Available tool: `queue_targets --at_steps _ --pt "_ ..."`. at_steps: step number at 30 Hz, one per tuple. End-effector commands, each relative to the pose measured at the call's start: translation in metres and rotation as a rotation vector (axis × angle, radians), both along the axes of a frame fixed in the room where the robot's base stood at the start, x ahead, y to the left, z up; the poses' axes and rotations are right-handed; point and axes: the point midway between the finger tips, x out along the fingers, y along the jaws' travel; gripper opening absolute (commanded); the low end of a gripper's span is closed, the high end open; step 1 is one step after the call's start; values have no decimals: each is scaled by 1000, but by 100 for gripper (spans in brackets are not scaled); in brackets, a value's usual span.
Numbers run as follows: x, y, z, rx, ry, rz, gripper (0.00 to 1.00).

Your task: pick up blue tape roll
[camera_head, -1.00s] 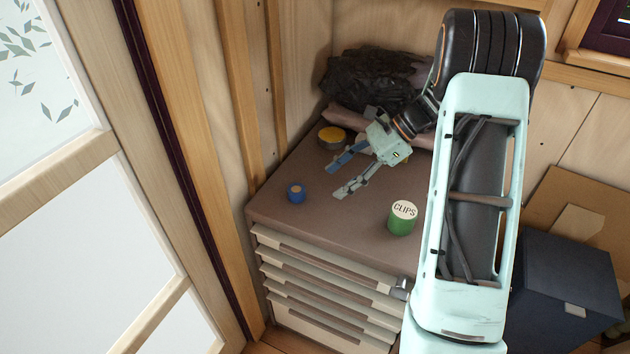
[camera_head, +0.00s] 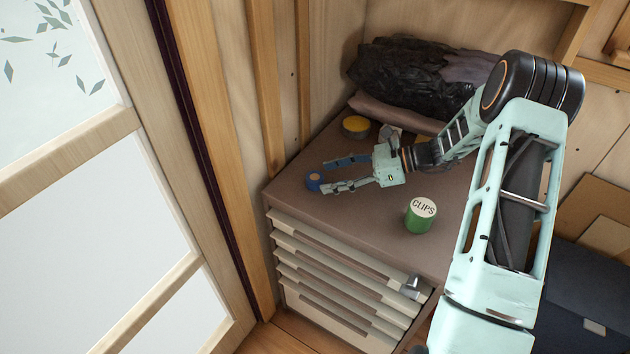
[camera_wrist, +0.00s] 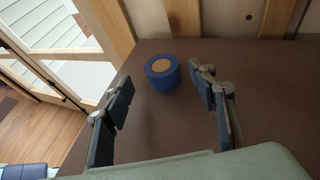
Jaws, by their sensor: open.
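The blue tape roll (camera_head: 314,182) stands on the brown top of the drawer cabinet, near its left corner. It has an orange-tan centre on top. My gripper (camera_head: 333,174) is low over the cabinet top, its fingers pointing left at the roll. In the wrist view the roll (camera_wrist: 162,73) sits just ahead of the open fingers (camera_wrist: 165,88), roughly between their tips and a little nearer the left one. The fingers are apart and hold nothing. I cannot tell whether a fingertip touches the roll.
A green CLIPS can (camera_head: 420,216) stands near the cabinet's front. A yellow-topped round tin (camera_head: 356,127) is at the back left, before a dark crumpled bag (camera_head: 415,80). The cabinet top (camera_head: 345,220) is clear in front of the gripper. Wooden wall posts rise close behind the roll.

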Motion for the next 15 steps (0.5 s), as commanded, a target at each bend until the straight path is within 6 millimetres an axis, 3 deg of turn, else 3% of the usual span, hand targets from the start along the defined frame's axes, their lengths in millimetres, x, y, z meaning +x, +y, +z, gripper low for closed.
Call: queue_targets --at_steps 7,15 --pt "8 33 -17 0 1 2 52" --pt "9 36 -17 0 0 0 51"
